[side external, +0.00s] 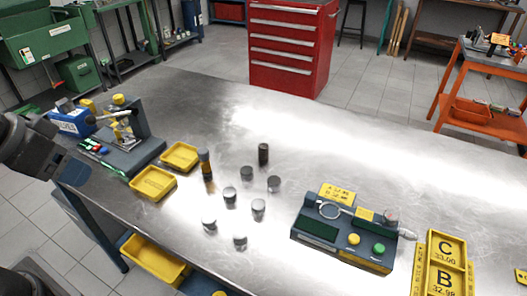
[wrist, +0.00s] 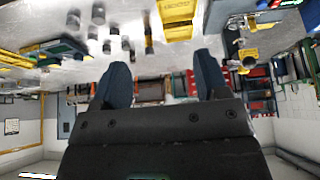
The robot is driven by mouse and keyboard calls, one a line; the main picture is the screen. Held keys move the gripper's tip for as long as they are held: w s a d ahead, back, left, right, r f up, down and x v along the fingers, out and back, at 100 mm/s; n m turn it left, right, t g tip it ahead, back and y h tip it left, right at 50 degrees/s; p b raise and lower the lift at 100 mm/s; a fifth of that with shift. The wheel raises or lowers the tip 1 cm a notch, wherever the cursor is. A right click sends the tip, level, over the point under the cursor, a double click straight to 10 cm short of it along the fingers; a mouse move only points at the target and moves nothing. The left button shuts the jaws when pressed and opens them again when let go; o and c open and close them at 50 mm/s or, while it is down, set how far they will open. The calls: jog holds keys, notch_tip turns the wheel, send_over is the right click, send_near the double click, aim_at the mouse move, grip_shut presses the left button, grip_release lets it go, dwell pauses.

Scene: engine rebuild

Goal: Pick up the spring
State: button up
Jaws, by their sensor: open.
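I cannot make out the spring for certain in either view. A dark narrow upright cylinder (side external: 263,154) stands on the metal table (side external: 330,150), too small to tell whether it is a coil. A slim dark and yellow upright piece (side external: 206,164) stands beside the yellow trays; it seems to show in the wrist view too (wrist: 148,33). My gripper (wrist: 163,75) is open, with nothing between its two dark fingers. The table's objects lie beyond the fingertips in the wrist view. In the side view only part of my arm shows at the left edge.
Several short grey cylinders (side external: 230,194) stand mid-table. Two yellow trays (side external: 153,184) and a grey fixture (side external: 134,150) are at left. A measuring block (side external: 343,236) is at right, near a yellow holder marked C and B (side external: 443,262). The table's back middle is clear.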

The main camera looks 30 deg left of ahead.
jog(key=shift+c, duration=0.8)
jog(key=w+d+r+m+g, duration=0.1)
jog(key=w+d+r+m, duration=0.15)
jog(key=w+r, duration=0.6)
jog(key=m+g, duration=0.5)
jog(key=m, duration=0.8)
send_over(263, 152)
jog(key=w, duration=0.1)
notch_tip(263, 152, down, 14)
jog(key=f, duration=1.4)
jog(key=shift+w+a, duration=0.15)
jog(key=shift+a, duration=0.2)
